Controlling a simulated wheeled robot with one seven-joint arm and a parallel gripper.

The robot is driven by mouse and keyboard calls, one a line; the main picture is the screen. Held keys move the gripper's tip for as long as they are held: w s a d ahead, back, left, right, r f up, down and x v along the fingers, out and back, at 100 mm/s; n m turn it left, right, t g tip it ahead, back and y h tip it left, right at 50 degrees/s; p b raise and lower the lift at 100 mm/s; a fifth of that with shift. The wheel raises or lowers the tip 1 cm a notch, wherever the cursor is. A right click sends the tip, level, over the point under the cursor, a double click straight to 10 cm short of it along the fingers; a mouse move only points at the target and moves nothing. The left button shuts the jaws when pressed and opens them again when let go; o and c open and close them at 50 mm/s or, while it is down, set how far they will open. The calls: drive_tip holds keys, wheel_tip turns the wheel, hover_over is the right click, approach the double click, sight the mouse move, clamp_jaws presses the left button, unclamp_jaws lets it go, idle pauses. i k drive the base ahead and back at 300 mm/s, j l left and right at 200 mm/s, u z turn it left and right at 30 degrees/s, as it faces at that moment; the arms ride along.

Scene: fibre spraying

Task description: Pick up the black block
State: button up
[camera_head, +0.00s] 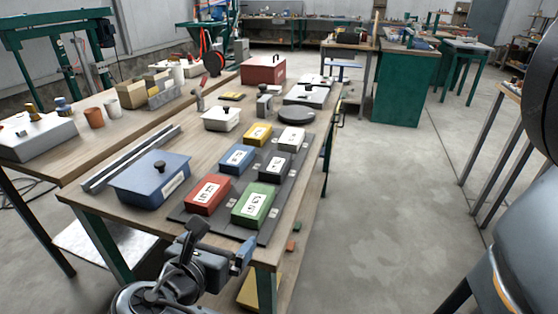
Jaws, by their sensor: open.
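The black block (275,166) with a white label on its top sits on the dark grey mat (232,222) on the wooden workbench. A white block lies behind it, a blue block to its left and a green block in front. My gripper (243,256) is at the bench's near edge, at the bottom of the view, well short of the black block. It is open and apart from the blocks. Its fingers are small and partly overlapping in this view.
A blue lidded box (150,181) and a metal rail (128,160) lie left of the mat. Red (206,195), green (254,206), blue (237,158), yellow (257,135) and white (292,139) blocks crowd the mat. The floor right of the bench is clear.

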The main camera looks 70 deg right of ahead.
sight(274, 169)
drive_tip(key=l, duration=1.3)
